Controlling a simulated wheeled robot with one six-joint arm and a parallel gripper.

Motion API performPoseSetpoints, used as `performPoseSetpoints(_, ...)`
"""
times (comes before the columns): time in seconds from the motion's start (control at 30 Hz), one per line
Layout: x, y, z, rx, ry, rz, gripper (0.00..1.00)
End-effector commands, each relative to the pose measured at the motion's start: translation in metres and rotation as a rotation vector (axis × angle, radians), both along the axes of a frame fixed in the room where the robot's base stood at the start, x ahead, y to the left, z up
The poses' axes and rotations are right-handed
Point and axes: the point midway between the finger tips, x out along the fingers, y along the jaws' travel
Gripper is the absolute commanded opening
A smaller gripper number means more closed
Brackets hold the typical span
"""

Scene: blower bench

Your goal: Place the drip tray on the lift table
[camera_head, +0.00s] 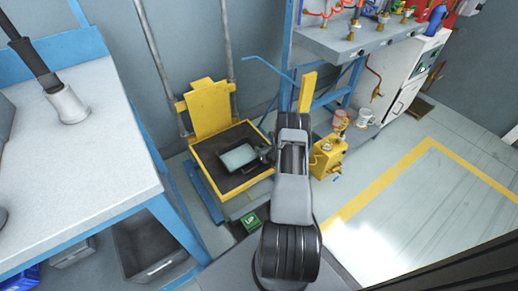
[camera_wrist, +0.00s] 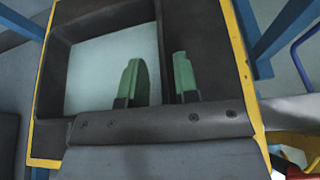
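The drip tray (camera_head: 239,157), dark-walled with a pale floor, lies on the black top of the yellow-edged lift table (camera_head: 208,160) in the head view. In the wrist view the tray (camera_wrist: 90,78) looks flat on the table top (camera_wrist: 205,40), inside its yellow edge. My gripper (camera_head: 264,155) is at the tray's right side. In the wrist view the green fingers of my gripper (camera_wrist: 160,75) stand apart, one inside the tray and one outside its wall. A gap shows between fingers and wall. The fingertips' lower contact is partly hidden.
A white bench (camera_head: 95,165) with blue legs stands at the left, a grey crate (camera_head: 148,245) beneath it. A yellow unit (camera_head: 327,157) stands right of my arm, near a blue-framed shelf (camera_head: 345,38). The floor inside the yellow line (camera_head: 440,200) is clear.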

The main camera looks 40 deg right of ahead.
Motion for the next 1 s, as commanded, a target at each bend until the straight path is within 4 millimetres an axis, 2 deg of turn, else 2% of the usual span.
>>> performPoseSetpoints(0.1,-0.022,0.0,0.013,0.002,0.001,-0.004,0.28)
performPoseSetpoints(0.4,-0.073,0.001,0.033,0.002,-0.001,-0.003,0.28)
performPoseSetpoints(0.6,-0.092,0.002,0.04,0.0,-0.001,0.001,0.28)
performPoseSetpoints(0.7,-0.09,0.007,0.051,-0.014,-0.007,0.039,0.28)
performPoseSetpoints(0.77,-0.083,0.016,0.064,-0.038,-0.013,0.1,0.28)
performPoseSetpoints(0.87,-0.064,0.044,0.1,-0.105,-0.029,0.271,0.28)
performPoseSetpoints(0.97,-0.046,0.088,0.147,-0.207,-0.048,0.512,0.28)
performPoseSetpoints(1.0,-0.043,0.108,0.166,-0.254,-0.054,0.619,0.28)
